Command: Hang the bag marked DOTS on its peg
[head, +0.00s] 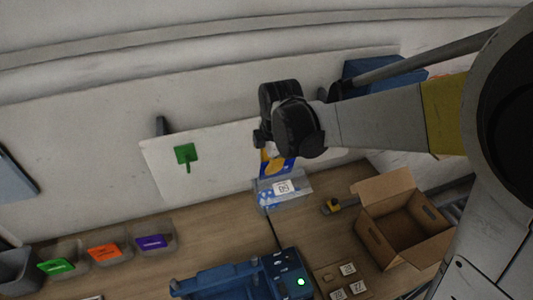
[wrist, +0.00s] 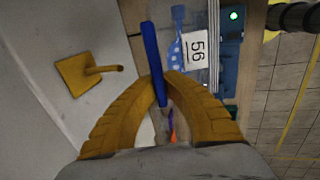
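My gripper (wrist: 164,88) has its yellow fingers shut on the blue top strip (wrist: 151,50) of a clear bag. The bag (wrist: 195,30) shows blue with white dots and a white label reading 56; the word DOTS cannot be read. In the head view the bag (head: 296,194) hangs below my gripper (head: 272,158), in front of the white board (head: 225,165). A yellow peg (wrist: 88,73) sticks out of the board, left of and apart from the strip in the wrist view. A green peg (head: 186,155) is farther left on the board.
Clear bins with green (head: 57,266), orange (head: 104,250) and purple (head: 151,242) cards stand at lower left. A blue machine (head: 225,282) with a green light is at bottom centre. An open cardboard box (head: 397,240) and a tray of number tags (head: 325,275) are at right.

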